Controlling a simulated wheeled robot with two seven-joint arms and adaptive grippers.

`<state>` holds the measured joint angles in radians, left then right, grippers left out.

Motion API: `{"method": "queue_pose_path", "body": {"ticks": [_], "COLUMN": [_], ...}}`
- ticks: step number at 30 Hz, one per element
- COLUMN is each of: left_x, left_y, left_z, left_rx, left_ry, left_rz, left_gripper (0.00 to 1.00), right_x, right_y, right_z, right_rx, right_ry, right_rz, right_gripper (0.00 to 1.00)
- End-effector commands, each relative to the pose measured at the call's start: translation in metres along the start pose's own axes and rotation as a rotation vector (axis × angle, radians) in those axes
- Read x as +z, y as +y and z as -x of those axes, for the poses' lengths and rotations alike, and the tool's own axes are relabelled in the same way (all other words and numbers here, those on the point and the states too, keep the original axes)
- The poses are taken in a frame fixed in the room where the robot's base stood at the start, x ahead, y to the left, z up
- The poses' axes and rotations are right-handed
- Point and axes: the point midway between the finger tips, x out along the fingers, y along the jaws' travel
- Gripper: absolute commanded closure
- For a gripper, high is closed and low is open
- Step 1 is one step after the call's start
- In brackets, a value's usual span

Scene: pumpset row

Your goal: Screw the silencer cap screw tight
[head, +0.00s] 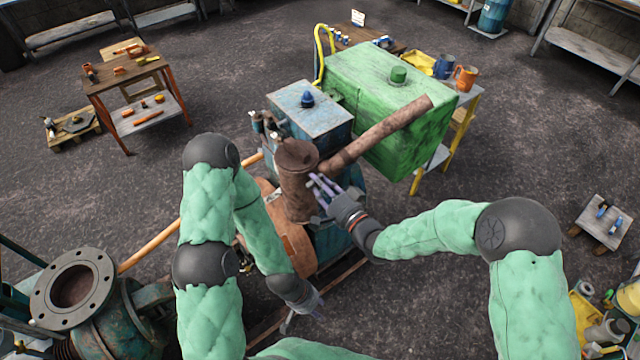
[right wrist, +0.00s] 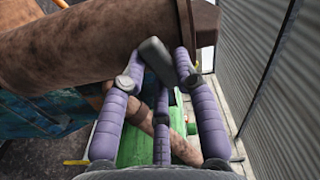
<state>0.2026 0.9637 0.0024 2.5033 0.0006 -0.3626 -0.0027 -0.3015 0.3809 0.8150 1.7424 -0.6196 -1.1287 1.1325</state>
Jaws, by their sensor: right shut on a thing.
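The silencer (head: 297,190) is a rusty brown upright cylinder on the engine with a rusty pipe (head: 385,130) slanting up to the right. Its round cap (head: 296,153) is on top. My right gripper (head: 316,181) is at the silencer's right side, just below the cap. In the right wrist view its purple fingers (right wrist: 160,68) close around a small dark grey piece (right wrist: 154,56), which looks like the cap screw, against the rusty silencer body (right wrist: 95,45). The screw's far end is hidden. My left gripper (head: 315,308) hangs low in front of the engine, its fingers too small to read.
A green tank (head: 385,95) and a blue box with a blue cap (head: 308,98) stand behind the silencer. A flanged pump (head: 75,288) is at the lower left. A tool table (head: 125,75) stands at the left.

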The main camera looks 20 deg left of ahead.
Motion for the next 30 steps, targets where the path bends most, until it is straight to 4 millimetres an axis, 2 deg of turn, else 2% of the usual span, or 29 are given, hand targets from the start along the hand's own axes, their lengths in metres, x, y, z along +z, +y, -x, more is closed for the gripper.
{"method": "queue_pose_path", "body": {"ticks": [11, 12, 14, 25, 30], "left_x": [0.0, 0.0, 0.0, 0.0, 0.0], "left_y": [0.0, 0.0, 0.0, 0.0, 0.0], "left_z": [0.0, 0.0, 0.0, 0.0, 0.0], "left_rx": [0.0, 0.0, 0.0, 0.0, 0.0], "left_ry": [0.0, 0.0, 0.0, 0.0, 0.0], "left_rz": [0.0, 0.0, 0.0, 0.0, 0.0], "left_gripper": [0.6, 0.6, 0.6, 0.6, 0.6], "right_x": [-0.001, -0.001, 0.0, 0.0, -0.002], "right_y": [0.0, 0.001, 0.001, 0.0, 0.001], "right_z": [0.0, 0.0, 0.0, 0.002, 0.018], "right_rx": [0.001, 0.001, 0.001, 0.001, 0.002], "right_ry": [0.002, 0.002, 0.002, 0.001, 0.003], "right_rz": [-0.009, -0.009, -0.009, -0.007, -0.007], "right_gripper": [1.0, 0.64, 0.47, 0.46, 0.46]}}
